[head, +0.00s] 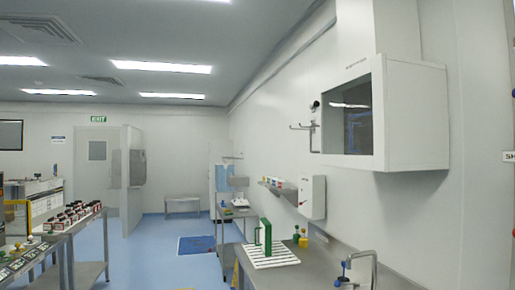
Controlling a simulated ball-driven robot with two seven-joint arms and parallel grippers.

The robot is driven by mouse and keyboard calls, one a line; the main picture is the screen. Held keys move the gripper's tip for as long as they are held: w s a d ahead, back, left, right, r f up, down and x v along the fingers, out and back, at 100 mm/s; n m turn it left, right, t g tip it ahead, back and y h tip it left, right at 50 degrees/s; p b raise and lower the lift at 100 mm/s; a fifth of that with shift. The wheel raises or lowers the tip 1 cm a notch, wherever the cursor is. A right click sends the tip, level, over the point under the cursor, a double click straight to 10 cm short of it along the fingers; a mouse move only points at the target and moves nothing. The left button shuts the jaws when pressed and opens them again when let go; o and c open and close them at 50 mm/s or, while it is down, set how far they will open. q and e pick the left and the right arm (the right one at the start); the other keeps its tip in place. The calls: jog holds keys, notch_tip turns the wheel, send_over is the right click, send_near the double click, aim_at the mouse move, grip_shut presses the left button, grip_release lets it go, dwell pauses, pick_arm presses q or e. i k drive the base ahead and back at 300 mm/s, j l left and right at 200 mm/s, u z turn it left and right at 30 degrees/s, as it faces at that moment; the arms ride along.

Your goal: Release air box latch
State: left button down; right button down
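A white wall-mounted box (410,115) with a dark window in its front juts out at the upper right, and it may be the air box. A small dark round fitting (315,105) and a metal hook-like bracket (300,126) sit on the wall just left of it. I cannot tell whether either is the latch. Neither of my grippers shows in the head view, so their state is hidden.
A steel bench (335,262) runs along the right wall, with a white slatted rack (268,256), a green frame (264,238) and a bent grey pipe (365,256). A cart (50,240) stands at the left. Blue floor (150,250) is clear between them.

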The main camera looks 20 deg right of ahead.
aim_at(317, 104)
jog(key=i+z, duration=0.1)
jog(key=i, duration=0.35)
jog(key=i+j+z, duration=0.1)
jog(key=i, duration=0.35)
jog(key=i+j+z, duration=0.1)
jog(key=i, duration=0.4)
jog(key=i+j+z, duration=0.15)
jog(key=i, duration=0.3)
jog(key=i+j+z, duration=0.55)
jog(key=i, duration=0.2)
